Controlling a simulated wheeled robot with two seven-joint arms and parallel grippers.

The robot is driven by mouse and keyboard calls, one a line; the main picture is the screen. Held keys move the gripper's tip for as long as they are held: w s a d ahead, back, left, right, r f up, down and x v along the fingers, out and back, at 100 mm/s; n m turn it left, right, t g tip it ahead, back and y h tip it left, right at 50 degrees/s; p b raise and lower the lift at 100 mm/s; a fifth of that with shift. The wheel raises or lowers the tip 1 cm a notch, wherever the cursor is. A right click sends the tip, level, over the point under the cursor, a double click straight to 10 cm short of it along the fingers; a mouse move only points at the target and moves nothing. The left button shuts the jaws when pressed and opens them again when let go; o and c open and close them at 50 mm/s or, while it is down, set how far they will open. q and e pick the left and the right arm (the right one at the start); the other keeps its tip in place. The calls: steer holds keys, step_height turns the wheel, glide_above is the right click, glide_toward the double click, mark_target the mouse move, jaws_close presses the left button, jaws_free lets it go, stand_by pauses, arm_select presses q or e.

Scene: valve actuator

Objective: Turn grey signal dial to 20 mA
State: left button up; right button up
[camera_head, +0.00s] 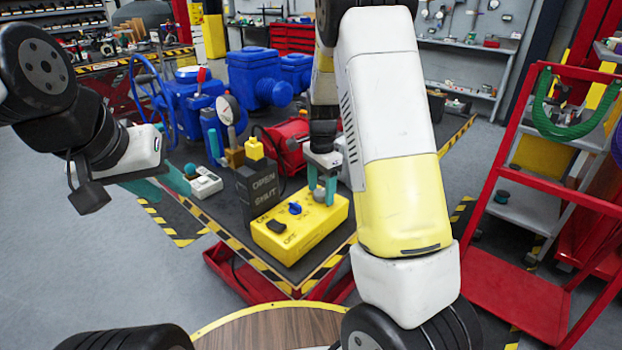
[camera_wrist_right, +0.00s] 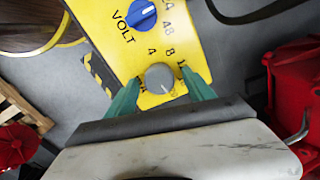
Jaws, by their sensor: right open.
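The grey signal dial (camera_wrist_right: 160,78) is on the yellow box (camera_head: 300,226), which lies on the dark table top. Its white mark points down and slightly right in the right wrist view. The numbers 4 and 8 show beside it; others are partly hidden by my fingers. My right gripper (camera_head: 321,190) is over the dial end of the box. Its teal fingers (camera_wrist_right: 160,84) are apart, one on each side of the dial; I cannot tell whether they touch it. My left gripper (camera_head: 172,190) is open, near a small white device at the table's left edge.
A blue VOLT knob (camera_wrist_right: 142,14) and a black rocker switch (camera_head: 277,226) are on the same box. A black OPEN/SHUT block (camera_head: 258,195) stands behind it. Blue valve parts (camera_head: 255,78) and a red object (camera_head: 291,143) are further back. A red cart (camera_head: 520,295) stands at the right.

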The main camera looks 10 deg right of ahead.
mark_target(321, 191)
steer(key=shift+r, duration=3.9)
steer(key=shift+r, duration=0.1)
